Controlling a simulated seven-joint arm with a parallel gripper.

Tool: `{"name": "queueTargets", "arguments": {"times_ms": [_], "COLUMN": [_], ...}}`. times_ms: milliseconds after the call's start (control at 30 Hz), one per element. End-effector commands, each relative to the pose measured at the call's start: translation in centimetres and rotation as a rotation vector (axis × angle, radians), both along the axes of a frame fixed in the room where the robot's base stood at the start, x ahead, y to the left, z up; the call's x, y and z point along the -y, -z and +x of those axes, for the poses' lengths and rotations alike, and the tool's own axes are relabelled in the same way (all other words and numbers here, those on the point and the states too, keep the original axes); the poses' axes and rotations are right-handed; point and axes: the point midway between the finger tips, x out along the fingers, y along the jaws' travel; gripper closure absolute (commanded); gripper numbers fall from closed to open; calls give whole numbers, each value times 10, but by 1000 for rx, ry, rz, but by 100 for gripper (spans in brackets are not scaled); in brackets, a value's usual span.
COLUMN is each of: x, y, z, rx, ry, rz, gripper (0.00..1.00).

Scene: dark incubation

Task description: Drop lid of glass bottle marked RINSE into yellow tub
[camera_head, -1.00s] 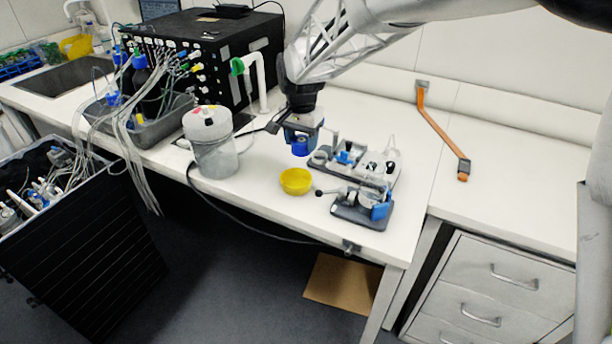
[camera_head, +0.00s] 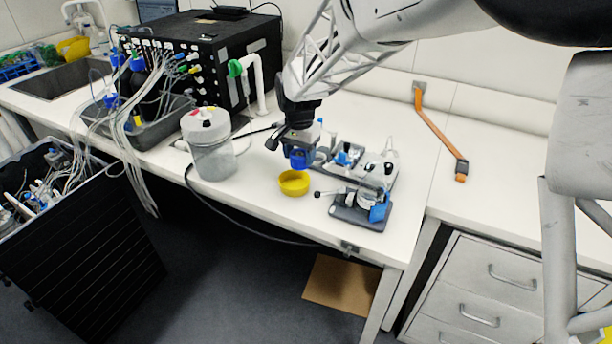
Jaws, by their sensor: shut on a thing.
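My gripper (camera_head: 298,158) is shut on a blue lid (camera_head: 298,161) and holds it just above the far side of the yellow tub (camera_head: 293,183). The tub is a small round bowl standing on the white bench, and the lid is apart from its inside. A clear glass bottle (camera_head: 390,157) stands in the rack to the right of my gripper. I cannot read any marking on it, so I cannot tell whether it is the RINSE bottle.
A dark rack (camera_head: 360,217) with a small device stands right of the tub. A large white-lidded jar (camera_head: 211,150) stands to the left. An orange-handled tool (camera_head: 440,135) lies at the right. The bench's front edge is close to the tub.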

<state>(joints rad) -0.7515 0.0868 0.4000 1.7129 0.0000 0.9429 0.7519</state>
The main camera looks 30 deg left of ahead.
Motion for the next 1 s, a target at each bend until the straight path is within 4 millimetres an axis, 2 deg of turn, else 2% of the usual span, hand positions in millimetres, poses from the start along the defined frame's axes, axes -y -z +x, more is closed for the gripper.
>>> {"name": "queueTargets", "arguments": {"times_ms": [300,667,700,800,900,1000], "x": [0,0,0,0,0,0], "y": [19,21,21,21,21,21], "z": [0,0,0,0,0,0], "rx": [0,1,1,1,1,1], "ry": [0,0,0,0,0,0], "rz": [0,1,1,1,1,1], "gripper": [65,65,41,26,14,14]}}
